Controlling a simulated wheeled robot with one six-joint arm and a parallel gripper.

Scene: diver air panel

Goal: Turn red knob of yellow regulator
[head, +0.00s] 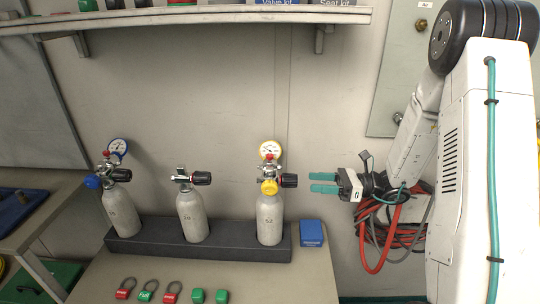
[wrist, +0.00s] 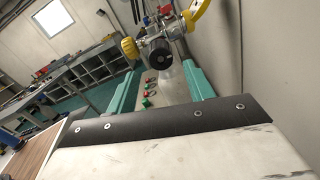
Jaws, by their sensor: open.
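The yellow regulator (head: 269,187) sits on the valve of the right cylinder (head: 270,218), with a yellow-rimmed gauge (head: 270,150) above it. A small red knob (head: 269,157) shows just under the gauge; it also shows at the top of the wrist view (wrist: 166,10). A black valve knob (head: 289,181) sticks out to the right. My gripper (head: 318,182) is open and empty, right of the black knob and apart from it, with teal fingers pointing left. In the wrist view the black knob (wrist: 160,53) lies ahead between the fingers.
Two more cylinders stand left in the dark rack (head: 150,245), the leftmost with a blue regulator (head: 94,182). A blue box (head: 311,233) is below my gripper. Red and grey hoses (head: 375,245) hang behind it. A shelf (head: 200,17) runs above. Several tags lie in front.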

